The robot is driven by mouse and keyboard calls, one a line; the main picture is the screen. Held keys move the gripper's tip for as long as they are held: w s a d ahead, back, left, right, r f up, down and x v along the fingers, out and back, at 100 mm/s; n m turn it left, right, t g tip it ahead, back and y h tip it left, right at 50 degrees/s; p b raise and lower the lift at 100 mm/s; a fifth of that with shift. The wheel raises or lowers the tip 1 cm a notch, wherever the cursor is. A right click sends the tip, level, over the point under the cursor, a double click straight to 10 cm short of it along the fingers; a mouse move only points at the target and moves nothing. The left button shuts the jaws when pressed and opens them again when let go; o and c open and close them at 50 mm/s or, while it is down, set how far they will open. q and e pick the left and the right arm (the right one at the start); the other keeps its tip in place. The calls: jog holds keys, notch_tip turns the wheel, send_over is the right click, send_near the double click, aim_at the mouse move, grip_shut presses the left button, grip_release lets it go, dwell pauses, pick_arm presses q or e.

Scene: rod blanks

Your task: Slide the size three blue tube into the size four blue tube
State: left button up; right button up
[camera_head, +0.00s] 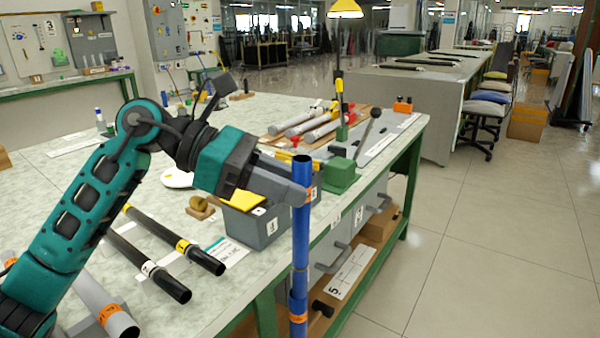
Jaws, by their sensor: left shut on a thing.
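My left gripper (303,183) is shut around an upright blue tube (301,225), just below its open top end. The tube carries an orange label near the jaws. It stands clear of the bench's front edge, over the aisle side. Directly below and in line with it is another blue tube section (298,299) with an orange label, running out of the bottom of the picture. Seams show between the two, but I cannot tell how far one sits inside the other. The size numbers are unreadable. My right gripper is out of view.
Two black tubes (178,240) with yellow bands and a grey tube (105,306) lie on the bench (200,312). A grey bin (257,228) and green clamp block (341,176) are close behind the held tube. The floor (470,250) to the right is clear.

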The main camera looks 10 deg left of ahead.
pick_arm(q)
jog(key=shift+w+a+r+p, duration=0.15)
jog(key=shift+a+r+p, duration=0.2)
jog(key=shift+r+p, duration=0.4)
jog(key=shift+w+a+r+p, duration=0.15)
jog(key=shift+a+r+p, duration=0.2)
jog(key=shift+r+p, duration=0.4)
jog(key=shift+w+a+r+p, duration=0.15)
jog(key=shift+a+r+p, duration=0.2)
jog(key=shift+r+p, duration=0.4)
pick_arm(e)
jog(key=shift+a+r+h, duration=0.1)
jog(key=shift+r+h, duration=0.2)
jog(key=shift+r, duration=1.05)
pick_arm(q)
jog(key=shift+f, duration=0.2)
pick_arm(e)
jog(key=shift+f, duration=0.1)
pick_arm(q)
jog(key=shift+m+g+h, duration=0.4)
jog(key=shift+m+g, duration=0.4)
jog(key=shift+g, duration=0.2)
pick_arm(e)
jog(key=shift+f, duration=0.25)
pick_arm(q)
jog(key=shift+w, duration=0.15)
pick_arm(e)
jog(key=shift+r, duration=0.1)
